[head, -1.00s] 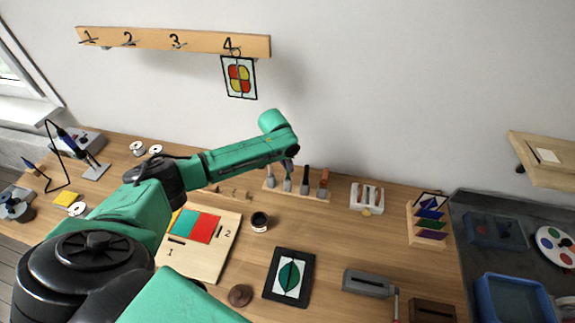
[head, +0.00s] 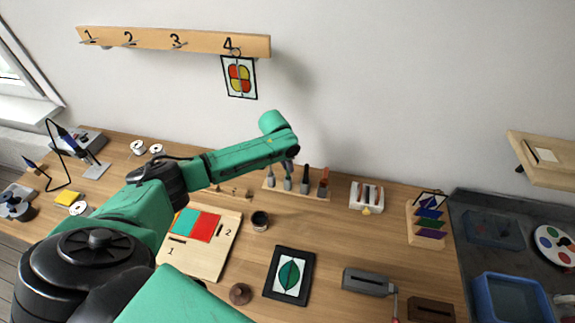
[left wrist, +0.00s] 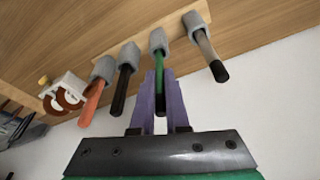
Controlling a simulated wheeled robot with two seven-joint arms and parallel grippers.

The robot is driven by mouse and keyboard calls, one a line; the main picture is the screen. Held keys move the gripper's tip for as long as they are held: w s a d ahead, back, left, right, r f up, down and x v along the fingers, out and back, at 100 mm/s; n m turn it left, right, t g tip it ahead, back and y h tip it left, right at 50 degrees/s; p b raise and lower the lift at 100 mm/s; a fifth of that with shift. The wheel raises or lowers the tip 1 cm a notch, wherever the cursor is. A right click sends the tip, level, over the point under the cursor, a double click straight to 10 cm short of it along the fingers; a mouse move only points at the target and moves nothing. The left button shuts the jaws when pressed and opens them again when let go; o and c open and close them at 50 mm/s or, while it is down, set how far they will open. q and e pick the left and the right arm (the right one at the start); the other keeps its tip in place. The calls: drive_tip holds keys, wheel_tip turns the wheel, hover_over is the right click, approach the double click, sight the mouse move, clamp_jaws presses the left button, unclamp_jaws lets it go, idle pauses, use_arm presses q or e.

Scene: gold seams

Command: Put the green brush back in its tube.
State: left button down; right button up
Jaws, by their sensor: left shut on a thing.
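The green brush (left wrist: 161,84) stands between the purple fingers of my left gripper (left wrist: 160,78) in the left wrist view, and the fingers are shut on it. Its far end runs into the mouth of a grey tube (left wrist: 158,40) on the wooden rack; how deep it sits is hidden. In the head view my left gripper (head: 289,171) is over the tube rack (head: 312,197), and the brush is too small to make out there. My right gripper is not in view.
The other tubes hold a black brush (left wrist: 120,91), an orange brush (left wrist: 91,103) and a grey-brown brush (left wrist: 207,50), close beside my fingers. A white holder (head: 367,197) stands right of the rack. A black-framed leaf picture (head: 307,272) lies in front.

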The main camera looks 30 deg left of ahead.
use_arm(q)
drive_tip(key=shift+f+b, duration=0.4)
drive_tip(key=shift+f, duration=0.45)
drive_tip(key=shift+c, duration=1.8)
unclamp_jaws()
wheel_tip(320, 180, up, 3)
drive_tip(key=shift+f+p, duration=0.15)
drive_tip(key=shift+p, duration=0.95)
drive_tip(key=shift+r, duration=2.2)
